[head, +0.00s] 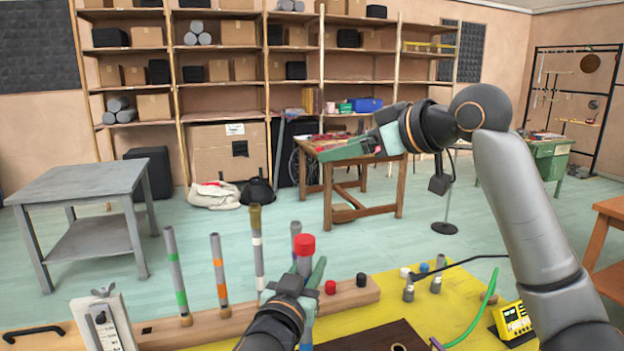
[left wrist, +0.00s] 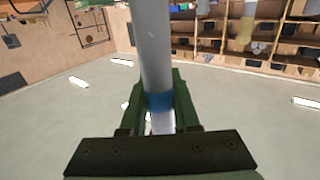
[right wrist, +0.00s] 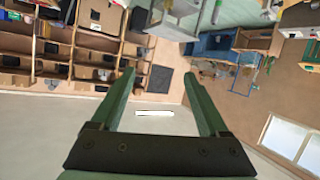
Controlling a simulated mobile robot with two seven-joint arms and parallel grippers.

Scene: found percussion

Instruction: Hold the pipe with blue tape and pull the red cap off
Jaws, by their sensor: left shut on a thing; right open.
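A grey pipe (head: 305,265) stands upright with a red cap (head: 305,245) on its top end. My left gripper (head: 295,284) is shut around this pipe below the cap. In the left wrist view the pipe (left wrist: 155,45) runs between the fingers, and its blue tape (left wrist: 160,101) shows at the grip.
Pipes with green tape (head: 180,283), orange tape (head: 219,272) and white tape (head: 258,255) stand in a wooden rack (head: 260,309). A loose-looking red cap (head: 330,287) and black cap (head: 361,279) sit at its right. Small fittings, a green hose (head: 478,325) and a yellow device (head: 513,319) lie further right.

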